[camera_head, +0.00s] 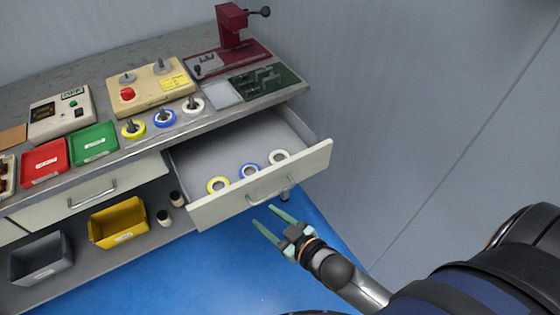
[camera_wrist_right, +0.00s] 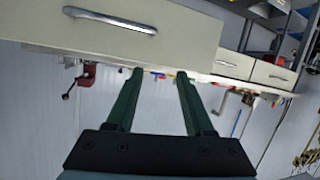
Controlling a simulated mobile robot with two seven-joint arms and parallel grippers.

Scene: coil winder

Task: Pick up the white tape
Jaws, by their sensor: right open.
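A white tape roll (camera_head: 279,157) lies in the open drawer (camera_head: 215,163), at the right end of a row with a blue roll (camera_head: 250,171) and a yellow roll (camera_head: 218,186). Another white tape roll (camera_head: 192,105) sits around a peg on the bench top, beside blue and yellow ones. My right gripper (camera_head: 263,218) is open and empty, in front of the drawer front and apart from it. In the right wrist view its fingers (camera_wrist_right: 158,80) are spread with nothing between them, and the drawer handle (camera_wrist_right: 110,20) shows beyond. My left gripper is not in view.
The drawer front (camera_head: 262,187) with its handle stands between my right gripper and the rolls. A red press (camera_head: 232,27) stands at the bench's back right. Red (camera_head: 45,164) and green trays (camera_head: 94,143) sit on the bench. Blue floor (camera_head: 200,275) is free below.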

